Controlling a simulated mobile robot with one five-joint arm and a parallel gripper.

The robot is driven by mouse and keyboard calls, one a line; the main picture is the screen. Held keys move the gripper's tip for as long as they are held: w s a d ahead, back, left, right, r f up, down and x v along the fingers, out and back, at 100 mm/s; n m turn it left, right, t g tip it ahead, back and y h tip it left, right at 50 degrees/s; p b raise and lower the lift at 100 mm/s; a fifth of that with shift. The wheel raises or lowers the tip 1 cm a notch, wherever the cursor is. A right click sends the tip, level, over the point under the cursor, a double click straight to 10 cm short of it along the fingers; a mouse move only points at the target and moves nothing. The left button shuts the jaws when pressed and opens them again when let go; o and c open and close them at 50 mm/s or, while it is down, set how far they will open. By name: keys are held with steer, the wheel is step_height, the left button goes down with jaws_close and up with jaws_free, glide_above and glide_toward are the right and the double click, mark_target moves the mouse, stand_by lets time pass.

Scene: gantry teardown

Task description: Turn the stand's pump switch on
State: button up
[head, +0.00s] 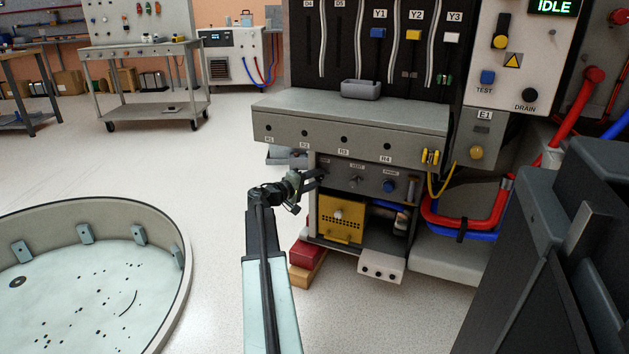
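The stand (350,129) is a grey bench with a dark control strip (370,181) under its top. The strip carries a small grey switch (354,182) in the middle and a blue knob (389,186) at the right. The small labels above them are too blurred to read surely, so I cannot tell which is the pump switch. My gripper (317,178) is at the strip's left end, pointing right toward it. It covers whatever sits there. I cannot tell whether it touches the strip, or how far apart its fingers are.
A yellow perforated box (341,219) sits below the strip. Red and blue hoses (465,222) run at the right, beside a panel (527,60) reading IDLE. A grey tray (361,89) stands on the bench. A round basin (90,285) is at lower left. The floor between is clear.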

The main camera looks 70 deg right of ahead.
steer(key=shift+o, duration=0.8)
steer(key=shift+w, duration=0.1)
steer(key=v, duration=0.7)
steer(key=shift+a+p, duration=0.3)
steer(key=shift+a, duration=0.05)
steer(key=shift+w, duration=0.1)
